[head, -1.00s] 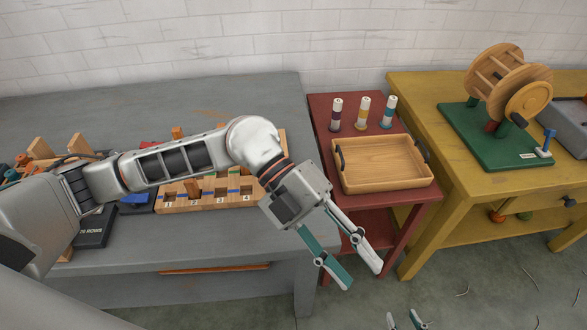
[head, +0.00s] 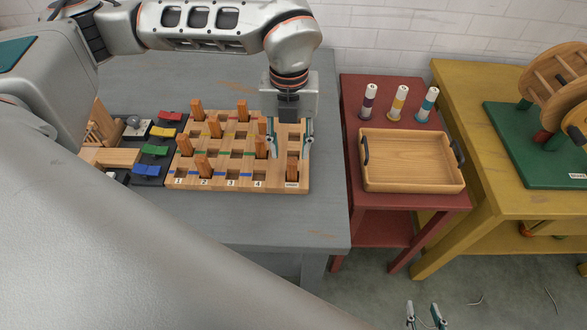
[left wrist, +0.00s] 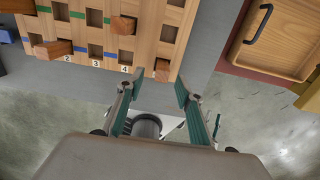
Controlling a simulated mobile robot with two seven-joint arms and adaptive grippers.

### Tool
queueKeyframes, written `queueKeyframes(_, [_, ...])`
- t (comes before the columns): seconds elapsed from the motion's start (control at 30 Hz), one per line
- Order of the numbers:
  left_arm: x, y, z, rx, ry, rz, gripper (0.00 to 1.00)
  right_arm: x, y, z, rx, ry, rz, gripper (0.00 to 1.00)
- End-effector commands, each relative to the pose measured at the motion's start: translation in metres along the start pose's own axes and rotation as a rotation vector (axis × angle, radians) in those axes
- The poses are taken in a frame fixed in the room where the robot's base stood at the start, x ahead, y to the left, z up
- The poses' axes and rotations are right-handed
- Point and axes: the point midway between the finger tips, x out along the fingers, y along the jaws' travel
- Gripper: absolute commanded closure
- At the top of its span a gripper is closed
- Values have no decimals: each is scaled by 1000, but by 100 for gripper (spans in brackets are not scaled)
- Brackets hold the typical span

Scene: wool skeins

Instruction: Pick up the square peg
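A wooden peg board (head: 218,183) with rows of square holes lies on the grey table. Several orange-brown square pegs stand in it, some leaning. One peg (head: 292,171) stands in the labelled column at the board's right end; it also shows in the left wrist view (left wrist: 162,68). My left gripper (head: 289,150) is open over that end of the board, fingers pointing down. In the left wrist view the open, empty fingers (left wrist: 156,84) have this peg just beyond their tips, apart from them. My right gripper (head: 425,316) is low at the bottom edge, seemingly open and empty.
Coloured clips (head: 155,151) lie on a dark mat left of the board. A red table (head: 352,88) to the right bears a wooden tray (head: 413,186) and several thread spools (head: 397,103). Beyond is a yellow table (head: 452,84). The grey table's front strip is clear.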

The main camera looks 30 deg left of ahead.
Motion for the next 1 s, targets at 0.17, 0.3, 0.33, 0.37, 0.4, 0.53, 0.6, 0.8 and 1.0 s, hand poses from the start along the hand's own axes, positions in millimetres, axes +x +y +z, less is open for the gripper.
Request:
queueKeyframes(0.17, [15, -2, -3, 2, 2, 0, 64, 0, 0, -1, 0, 0, 0, 67])
queueKeyframes(0.3, [36, -4, -6, 2, 2, 0, 64, -1, 0, -1, 0, 0, 0, 67])
queueKeyframes(0.33, [41, -4, -6, 1, 2, 0, 64, -1, 0, -1, 0, 0, 0, 67])
queueKeyframes(0.37, [45, -4, -6, 1, 3, 1, 64, -1, 0, -1, 0, 0, 0, 67])
queueKeyframes(0.4, [48, -4, -6, 1, 3, 0, 64, -1, 0, -1, 0, 0, 0, 67])
queueKeyframes(0.53, [52, -4, -5, 2, 1, -2, 64, -1, 0, -1, 0, 0, 0, 67])
queueKeyframes(0.6, [51, -4, -5, 2, 0, -2, 64, -1, 0, -1, 0, 0, 0, 67])
queueKeyframes(0.8, [51, -4, -5, 2, 1, -2, 97, 0, 0, -1, 0, 0, 0, 67])
queueKeyframes(1.0, [51, -4, -5, 2, 1, -2, 97, 0, 0, -1, 0, 1, 0, 67])
